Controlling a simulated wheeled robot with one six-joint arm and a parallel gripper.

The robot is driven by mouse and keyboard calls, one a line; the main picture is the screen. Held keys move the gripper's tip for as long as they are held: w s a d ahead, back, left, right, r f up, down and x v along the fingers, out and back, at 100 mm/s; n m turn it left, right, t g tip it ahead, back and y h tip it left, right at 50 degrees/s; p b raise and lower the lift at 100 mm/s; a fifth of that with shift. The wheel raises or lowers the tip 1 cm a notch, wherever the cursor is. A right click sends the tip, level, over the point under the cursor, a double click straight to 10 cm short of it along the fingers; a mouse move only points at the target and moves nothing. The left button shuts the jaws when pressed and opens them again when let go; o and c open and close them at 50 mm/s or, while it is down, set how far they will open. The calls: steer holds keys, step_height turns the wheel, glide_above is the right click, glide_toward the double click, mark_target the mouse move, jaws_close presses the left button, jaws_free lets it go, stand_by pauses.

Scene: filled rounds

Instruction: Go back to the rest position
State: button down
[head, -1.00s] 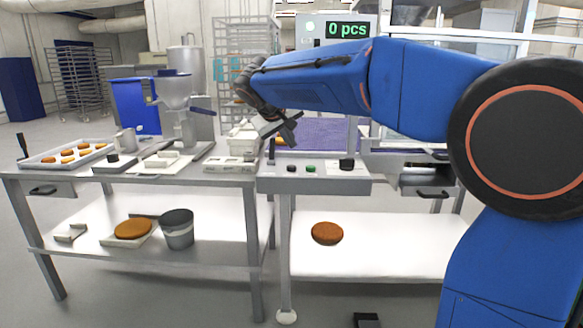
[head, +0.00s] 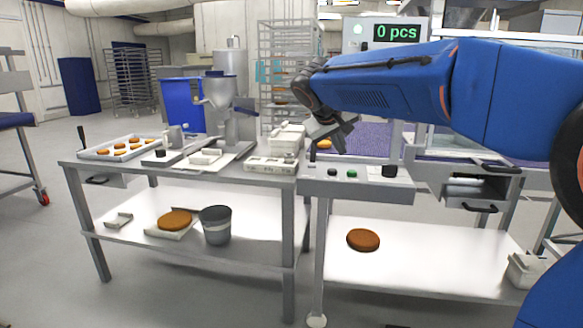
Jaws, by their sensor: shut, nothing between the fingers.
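My gripper (head: 334,140) is at the end of my blue arm, which reaches in from the right side of the head view. It is above the machine's control panel, just over its back edge near the purple belt. The gripper is small in the view and part of its fingers blends with the belt behind. The fingers look shut and hold nothing.
A control panel (head: 357,190) with buttons lies below my gripper. A steel table (head: 112,166) at left carries a tray of orange rounds (head: 82,153) and a filling machine (head: 221,100). A brown round (head: 363,240) lies on the lower shelf. Open floor shows at left.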

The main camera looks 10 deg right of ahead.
steer(key=s+d+f+g+y, duration=0.1)
steer(key=s+d+f, duration=0.15)
steer(key=s, duration=0.45)
steer(key=s+d+f+y, duration=0.15)
steer(key=s+f, duration=0.25)
steer(key=s, duration=0.4)
steer(key=s+d+f+g, duration=0.1)
steer(key=s+d+f, duration=0.25)
steer(key=s, duration=0.35)
steer(key=s+a+f+m+y, duration=0.1)
steer(key=s+f+y, duration=0.1)
steer(key=s+f, duration=1.2)
steer(key=s, duration=0.3)
steer(key=shift+s+a+m+y, duration=0.2)
steer(key=shift+s+m+y, duration=0.05)
steer(key=shift+m+y, duration=0.1)
stand_by(2.2)
